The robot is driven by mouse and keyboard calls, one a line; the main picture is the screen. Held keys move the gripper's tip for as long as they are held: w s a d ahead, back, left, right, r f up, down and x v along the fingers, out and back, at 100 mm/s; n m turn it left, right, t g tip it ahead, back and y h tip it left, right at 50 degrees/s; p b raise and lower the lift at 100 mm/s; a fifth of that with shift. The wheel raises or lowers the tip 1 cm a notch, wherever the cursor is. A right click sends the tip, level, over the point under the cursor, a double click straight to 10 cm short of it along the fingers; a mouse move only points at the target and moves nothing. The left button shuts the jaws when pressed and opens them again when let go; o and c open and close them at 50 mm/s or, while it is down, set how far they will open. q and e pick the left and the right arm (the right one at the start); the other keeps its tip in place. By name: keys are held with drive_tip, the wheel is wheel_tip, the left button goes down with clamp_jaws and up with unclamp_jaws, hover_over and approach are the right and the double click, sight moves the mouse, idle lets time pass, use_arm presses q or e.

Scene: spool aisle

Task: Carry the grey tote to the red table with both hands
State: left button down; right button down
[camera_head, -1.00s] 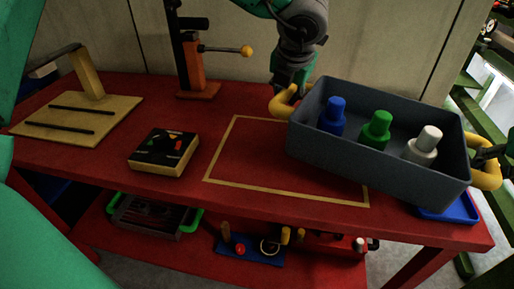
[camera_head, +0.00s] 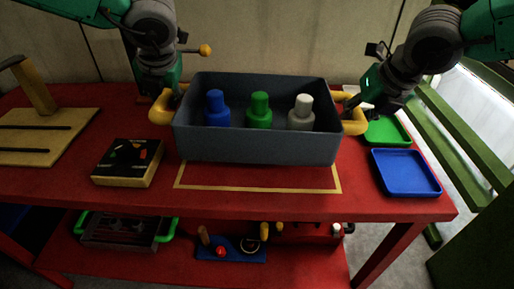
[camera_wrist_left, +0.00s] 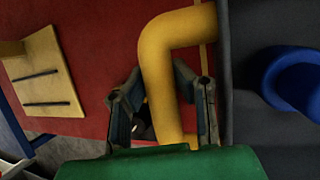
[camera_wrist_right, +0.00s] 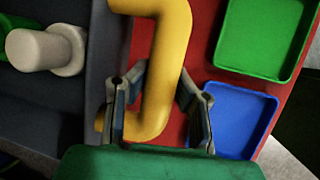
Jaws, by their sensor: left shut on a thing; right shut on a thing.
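My right gripper (camera_head: 359,106) is shut on the right yellow handle, seen between the fingers in the right wrist view (camera_wrist_right: 172,50).
A black-topped box (camera_head: 128,162) and a tan board with a post (camera_head: 45,135) stand left of the tote. A blue tray (camera_head: 405,172) and a green tray (camera_head: 387,130) lie to the right.

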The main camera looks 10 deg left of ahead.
use_arm(q)
drive_tip(key=shift+a+f, duration=0.15)
use_arm(e)
drive_tip(key=shift+w+d+f, duration=0.1)
drive_tip(key=shift+d+f, duration=0.1)
drive_tip(key=shift+d, duration=0.1)
